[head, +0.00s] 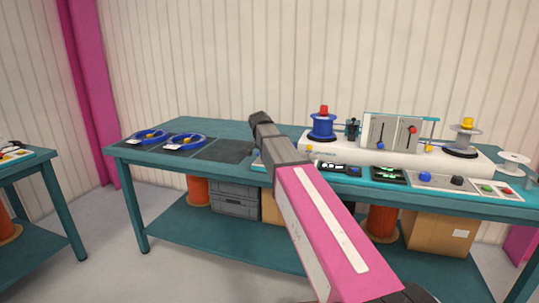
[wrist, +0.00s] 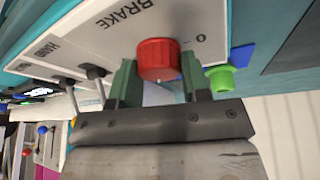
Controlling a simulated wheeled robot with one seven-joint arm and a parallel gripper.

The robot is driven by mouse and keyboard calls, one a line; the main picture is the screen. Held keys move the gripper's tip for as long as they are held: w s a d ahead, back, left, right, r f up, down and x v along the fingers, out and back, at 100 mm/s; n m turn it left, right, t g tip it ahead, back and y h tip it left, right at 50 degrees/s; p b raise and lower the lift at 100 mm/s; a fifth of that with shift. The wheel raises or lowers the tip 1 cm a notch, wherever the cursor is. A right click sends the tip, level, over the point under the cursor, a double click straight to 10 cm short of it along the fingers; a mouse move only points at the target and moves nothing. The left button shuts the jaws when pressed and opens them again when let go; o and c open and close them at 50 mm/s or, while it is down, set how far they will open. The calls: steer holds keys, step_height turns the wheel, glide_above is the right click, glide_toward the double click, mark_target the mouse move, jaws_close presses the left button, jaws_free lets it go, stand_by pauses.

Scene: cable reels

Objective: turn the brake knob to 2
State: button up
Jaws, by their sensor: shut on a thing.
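The red brake knob (wrist: 158,58) sits on a white panel (wrist: 190,22) in the wrist view, below the word BRAKE. A "0" with a short tick is printed to the knob's right; no 2 can be made out. My gripper (wrist: 160,76) has its two green fingers on either side of the knob, shut on it. Which number the knob points to cannot be told. In the head view my arm hides the gripper, and I cannot make out the brake knob there.
Beside the knob are a green button (wrist: 220,79) and dark-tipped levers (wrist: 95,72) near the word HAND. In the head view a teal bench (head: 130,150) carries blue coils (head: 185,141), a white winding machine (head: 450,163) and a blue reel (head: 322,128).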

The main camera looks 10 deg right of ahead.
steer(key=o, duration=0.9)
steer(key=v, duration=1.1)
steer(key=shift+d, duration=0.1)
steer(key=shift+f, duration=0.1)
